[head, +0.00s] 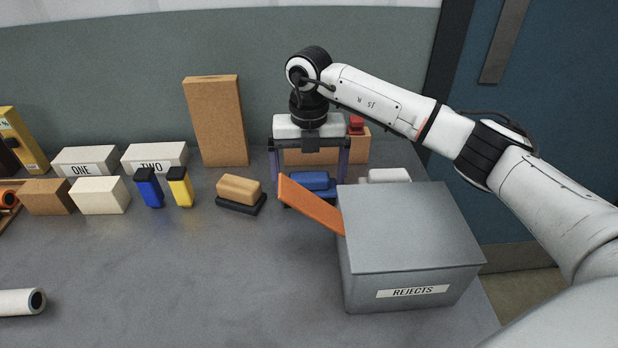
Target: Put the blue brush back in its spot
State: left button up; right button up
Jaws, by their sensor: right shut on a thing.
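The blue brush (310,181), a blue block on a dark base, is below my right gripper (308,178) near the back of the table. My right gripper points down with its two fingers at the left and right ends of the brush, shut on it. The orange board hides part of its lower front, so I cannot tell whether it touches the table. A tan brush (239,190) on a black base lies to its left. A white block (388,176), partly hidden, is to its right. My left gripper is not in view. No marked spot for the brush is clear.
A grey REJECTS box (408,235) stands front right, with an orange board (310,205) slanting up at its left. A tall brown block (216,122) stands behind. Boxes ONE (88,158) and TWO (152,155) are back left. The front middle of the table is clear.

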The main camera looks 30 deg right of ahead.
aim_at(309, 174)
jog(key=o, duration=0.7)
jog(key=shift+f, duration=0.15)
notch_tip(309, 174, up, 12)
jog(key=shift+r, duration=0.2)
